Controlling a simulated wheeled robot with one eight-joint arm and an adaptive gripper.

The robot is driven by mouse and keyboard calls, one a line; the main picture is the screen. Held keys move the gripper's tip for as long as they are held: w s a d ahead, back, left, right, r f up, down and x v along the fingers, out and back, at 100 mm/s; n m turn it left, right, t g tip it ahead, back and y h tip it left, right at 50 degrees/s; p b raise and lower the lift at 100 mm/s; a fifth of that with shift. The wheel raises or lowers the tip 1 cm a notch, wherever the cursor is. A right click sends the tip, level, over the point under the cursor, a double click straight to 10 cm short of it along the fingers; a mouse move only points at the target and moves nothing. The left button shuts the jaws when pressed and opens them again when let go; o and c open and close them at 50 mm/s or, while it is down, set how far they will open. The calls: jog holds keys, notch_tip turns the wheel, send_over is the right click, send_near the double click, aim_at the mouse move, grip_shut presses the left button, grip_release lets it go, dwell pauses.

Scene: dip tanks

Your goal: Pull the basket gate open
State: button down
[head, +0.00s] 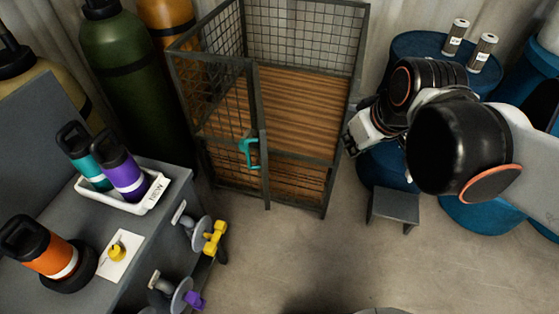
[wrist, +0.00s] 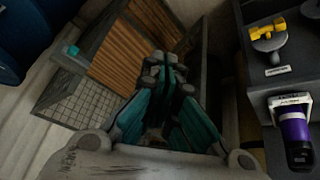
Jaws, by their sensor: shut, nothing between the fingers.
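The basket (head: 300,103) is a dark metal-framed cage with mesh walls and wooden slats, standing on the floor in the middle of the head view. Its mesh gate (head: 212,95) is at the front left and carries a teal handle (head: 254,152). I cannot tell from this angle whether the gate stands slightly ajar. My gripper (head: 352,142) is at the basket's right side, apart from the handle. In the wrist view my gripper (wrist: 166,66) is shut and empty, with the basket's slats (wrist: 120,55) behind it. A small teal piece (wrist: 71,50) shows on the frame there.
Blue drums (head: 430,47) stand right of the basket, with a small grey step (head: 394,208) in front. A grey bench (head: 60,190) at left holds bottles and a white tray (head: 148,205); valves with yellow and purple handles stick out from it. The floor in front is mostly clear.

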jog(key=w+a+f+n+g+y+p, duration=0.1)
jog(key=w+a+f+n+g+p, duration=0.15)
jog(key=w+f+n, duration=0.35)
jog(key=w+a+f+n+g+y+p, duration=0.25)
jog(key=w+f+n+p, duration=0.2)
jog(key=w, duration=0.45)
jog(key=a+f+n+b, duration=0.4)
jog(key=a+f, duration=0.5)
jog(key=f, duration=0.5)
jog(key=shift+w+a+f+g, duration=0.2)
jog(key=shift+f+g, duration=0.05)
jog(key=shift+g, duration=0.15)
